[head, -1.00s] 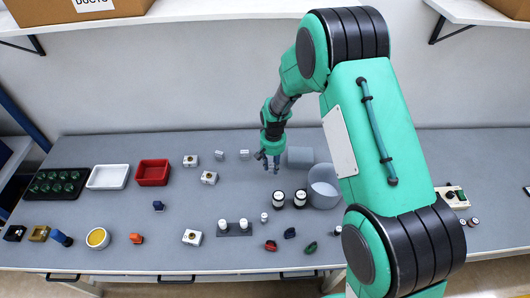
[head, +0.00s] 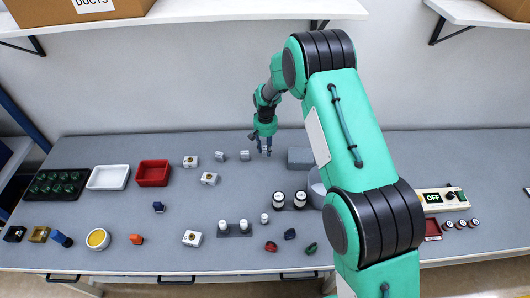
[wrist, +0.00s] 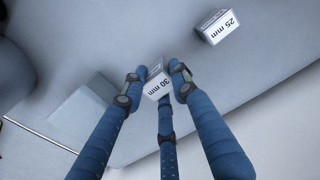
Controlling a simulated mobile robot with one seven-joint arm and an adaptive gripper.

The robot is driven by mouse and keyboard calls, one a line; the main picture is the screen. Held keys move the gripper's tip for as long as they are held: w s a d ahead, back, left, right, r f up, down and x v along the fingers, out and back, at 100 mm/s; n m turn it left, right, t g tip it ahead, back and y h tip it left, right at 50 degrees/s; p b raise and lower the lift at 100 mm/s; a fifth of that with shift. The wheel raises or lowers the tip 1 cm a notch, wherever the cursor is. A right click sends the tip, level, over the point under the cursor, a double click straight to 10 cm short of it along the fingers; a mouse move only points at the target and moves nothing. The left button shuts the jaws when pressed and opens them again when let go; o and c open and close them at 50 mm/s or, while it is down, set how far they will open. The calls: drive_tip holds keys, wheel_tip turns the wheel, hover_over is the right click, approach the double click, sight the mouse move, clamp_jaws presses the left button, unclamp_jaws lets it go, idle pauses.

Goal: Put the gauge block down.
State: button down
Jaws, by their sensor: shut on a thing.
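My gripper (head: 262,150) is at the back of the bench, beside the small gauge blocks. In the wrist view its three blue fingers (wrist: 158,84) are closed around a small light-grey gauge block (wrist: 157,88) marked 30 mm. In the head view the fingers hide most or all of this block. I cannot tell whether it touches the bench. A gauge block marked 25 mm (wrist: 216,25) lies apart from the fingers in the wrist view. In the head view two small blocks stand left of my gripper, a nearer one (head: 244,155) and a farther one (head: 219,156).
A grey box (head: 300,158) stands just right of my gripper. My arm partly covers a grey round bowl (head: 316,188). Black-and-white cylinders (head: 279,200) stand in front. White blocks with brass centres (head: 209,178) lie to the left. Bare bench (head: 235,180) lies in front of the gripper.

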sight(265, 152)
drive_tip(key=shift+w+a+f, duration=0.1)
drive_tip(key=shift+w, duration=0.35)
drive_tip(key=shift+f, duration=1.65)
drive_tip(key=shift+f, duration=0.15)
drive_tip(key=c, duration=1.4)
unclamp_jaws()
drive_tip(key=shift+o, duration=0.2)
wheel_tip(265, 152, up, 12)
drive_tip(key=shift+r, duration=0.15)
